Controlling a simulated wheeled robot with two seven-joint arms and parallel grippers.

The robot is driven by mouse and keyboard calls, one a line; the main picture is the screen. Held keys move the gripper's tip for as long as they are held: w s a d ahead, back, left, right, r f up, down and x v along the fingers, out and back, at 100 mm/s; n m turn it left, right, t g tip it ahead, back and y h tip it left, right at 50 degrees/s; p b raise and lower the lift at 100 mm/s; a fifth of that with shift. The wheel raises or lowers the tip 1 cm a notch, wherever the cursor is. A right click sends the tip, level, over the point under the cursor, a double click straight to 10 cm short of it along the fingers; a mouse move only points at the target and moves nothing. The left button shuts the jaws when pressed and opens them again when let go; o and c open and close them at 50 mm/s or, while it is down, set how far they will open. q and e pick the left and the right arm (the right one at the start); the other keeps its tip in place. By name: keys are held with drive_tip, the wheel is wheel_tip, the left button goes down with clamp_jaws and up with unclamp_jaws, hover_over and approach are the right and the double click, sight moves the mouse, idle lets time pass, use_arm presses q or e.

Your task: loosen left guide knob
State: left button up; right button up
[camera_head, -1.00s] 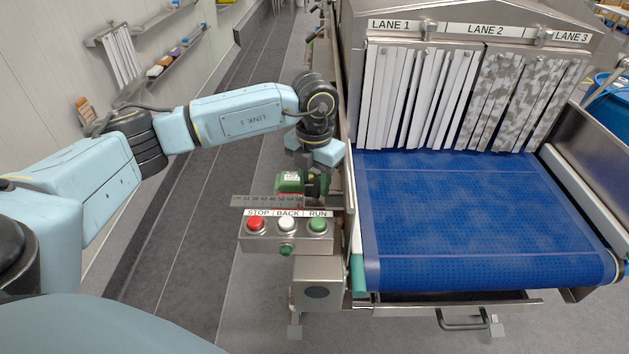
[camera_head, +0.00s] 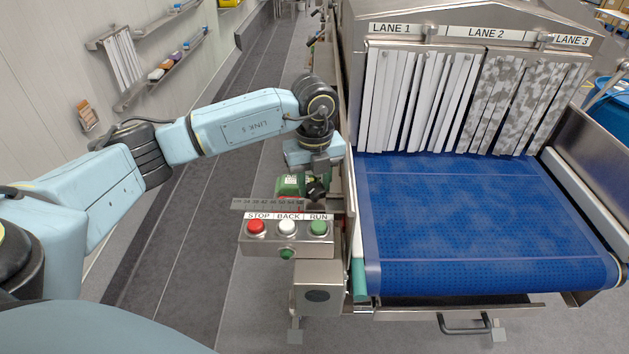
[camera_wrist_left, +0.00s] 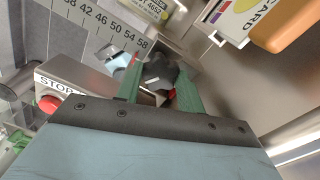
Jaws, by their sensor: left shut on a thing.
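The left guide knob (camera_wrist_left: 160,72) is black and lobed, with a short white mark on it. In the left wrist view it sits between the two green fingers of my left gripper (camera_wrist_left: 161,88), which is shut on it. In the head view the dark knob (camera_head: 317,190) shows at the right end of the ruler scale (camera_head: 268,204), just below my left wrist. A red pointer shows partly behind the knob in the wrist view. My right gripper is in neither view.
The control box (camera_head: 287,245) with STOP, BACK and RUN buttons stands just in front of the knob. The blue conveyor belt (camera_head: 470,225) is to the right, empty, running under strip curtains (camera_head: 420,100). A green unit (camera_head: 290,184) sits behind the scale.

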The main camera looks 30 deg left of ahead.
sight(314, 188)
use_arm(q)
drive_tip(key=n, duration=0.4)
drive_tip(key=shift+r+n+p, duration=0.1)
drive_tip(key=shift+n+p, duration=0.2)
drive_tip(key=shift+p, duration=0.05)
idle(0.4)
drive_tip(key=o, duration=1)
wheel_tip(314, 188, up, 13)
drive_tip(key=b, duration=0.1)
drive_tip(key=shift+r+b, duration=0.2)
drive_tip(key=shift+b, duration=0.1)
